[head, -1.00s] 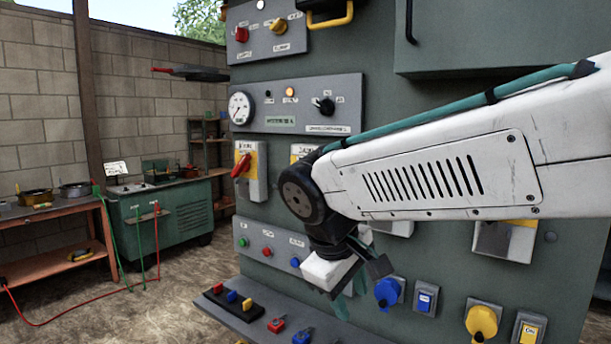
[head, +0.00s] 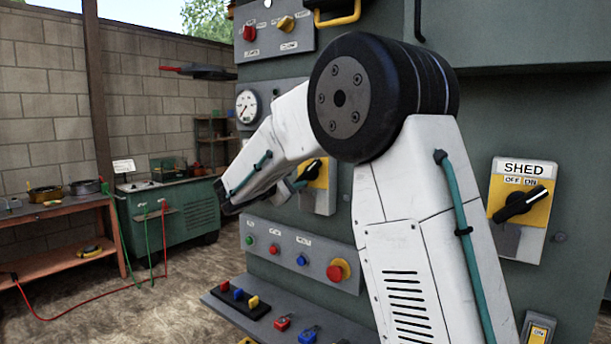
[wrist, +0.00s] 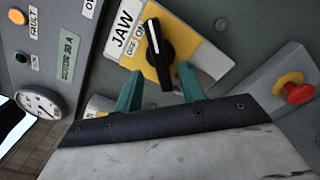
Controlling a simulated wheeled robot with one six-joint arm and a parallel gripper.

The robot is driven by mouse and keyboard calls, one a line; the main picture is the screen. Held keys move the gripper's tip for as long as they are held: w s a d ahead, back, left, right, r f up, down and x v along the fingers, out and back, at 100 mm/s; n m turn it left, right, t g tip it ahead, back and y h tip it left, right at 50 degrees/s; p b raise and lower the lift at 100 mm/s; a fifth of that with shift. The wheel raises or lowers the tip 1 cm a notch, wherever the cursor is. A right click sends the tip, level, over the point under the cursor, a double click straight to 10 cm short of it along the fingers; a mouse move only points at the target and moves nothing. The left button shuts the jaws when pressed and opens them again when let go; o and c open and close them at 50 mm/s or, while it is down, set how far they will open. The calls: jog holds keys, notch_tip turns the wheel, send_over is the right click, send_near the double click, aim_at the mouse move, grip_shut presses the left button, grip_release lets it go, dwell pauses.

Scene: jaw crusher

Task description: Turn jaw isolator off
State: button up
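The jaw isolator is a yellow plate (wrist: 182,43) labelled JAW with a black rotary handle (wrist: 154,40), seen in the wrist view. The handle's white-marked end points towards ON. In the head view the isolator (head: 324,198) is partly hidden by my arm. My gripper (wrist: 160,68) is open, with its two teal fingers apart. In the wrist view the fingers lie on either side of the handle's lower end. I cannot tell whether they touch it or how far off they are. In the head view the gripper (head: 298,184) is beside the isolator and mostly hidden.
A SHED isolator (head: 519,208) stands to the right. Below are a row of buttons and a red mushroom button (head: 340,270), also in the wrist view (wrist: 297,90). A gauge (wrist: 38,104) is at left. A ledge (head: 262,318) holds coloured locks.

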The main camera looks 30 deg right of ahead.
aim_at(305, 174)
jog(key=shift+x, duration=2.8)
jog(key=shift+s, duration=0.1)
grip_shut()
